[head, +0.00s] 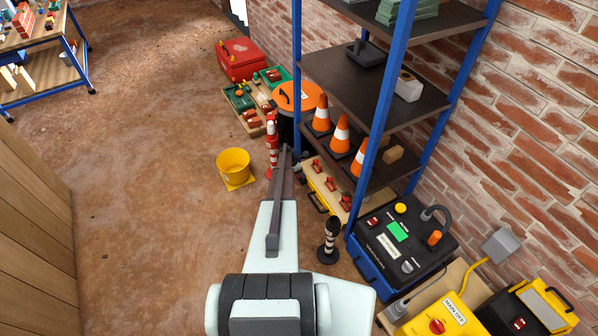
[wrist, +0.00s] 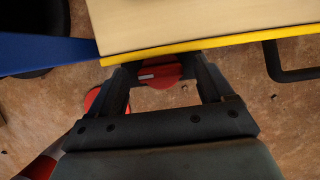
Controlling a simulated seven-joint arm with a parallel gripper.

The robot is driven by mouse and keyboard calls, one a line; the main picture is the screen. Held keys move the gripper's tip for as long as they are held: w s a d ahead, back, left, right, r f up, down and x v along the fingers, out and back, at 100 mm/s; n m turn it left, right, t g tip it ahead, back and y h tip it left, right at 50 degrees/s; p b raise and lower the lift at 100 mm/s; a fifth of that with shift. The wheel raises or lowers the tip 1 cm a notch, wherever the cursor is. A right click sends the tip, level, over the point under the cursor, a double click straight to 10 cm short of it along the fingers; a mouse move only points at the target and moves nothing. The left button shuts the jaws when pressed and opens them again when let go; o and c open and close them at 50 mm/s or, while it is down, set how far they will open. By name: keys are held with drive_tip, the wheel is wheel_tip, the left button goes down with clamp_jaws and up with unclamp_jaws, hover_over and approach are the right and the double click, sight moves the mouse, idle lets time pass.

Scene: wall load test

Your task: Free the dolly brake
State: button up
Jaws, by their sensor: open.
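The dolly shows in the wrist view as a pale wooden deck (wrist: 200,20) with a yellow front edge. A red part (wrist: 158,76) with a small white mark, seemingly the brake, sits under that edge. My gripper (wrist: 163,70) is open, with one finger on each side of the red part. I cannot tell whether either finger touches it. The deck hides the fingertips in part. In the head view, the wooden deck (head: 325,188) with red pieces on it lies low under the shelf rack; my arm reaches toward its left end and my fingers cannot be made out.
A black handle (wrist: 290,62) projects from the deck's front at right. A blue rack post (wrist: 45,56) is at left. A red-and-white post (head: 271,148) and a yellow bucket (head: 234,165) stand near my arm. A black-and-white post (head: 329,240) stands right. Floor at left is clear.

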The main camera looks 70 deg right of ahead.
drive_tip(key=c, duration=1)
drive_tip(key=shift+c, duration=0.2)
drive_tip(key=m, duration=0.2)
drive_tip(key=m+g+y, duration=0.1)
drive_tip(key=shift+w+d+m, duration=0.1)
drive_tip(key=shift+d+m, duration=0.1)
drive_tip(key=shift+m, duration=0.2)
drive_tip(key=shift+m+y, duration=0.4)
drive_tip(key=shift+m, duration=0.5)
drive_tip(key=o, duration=1)
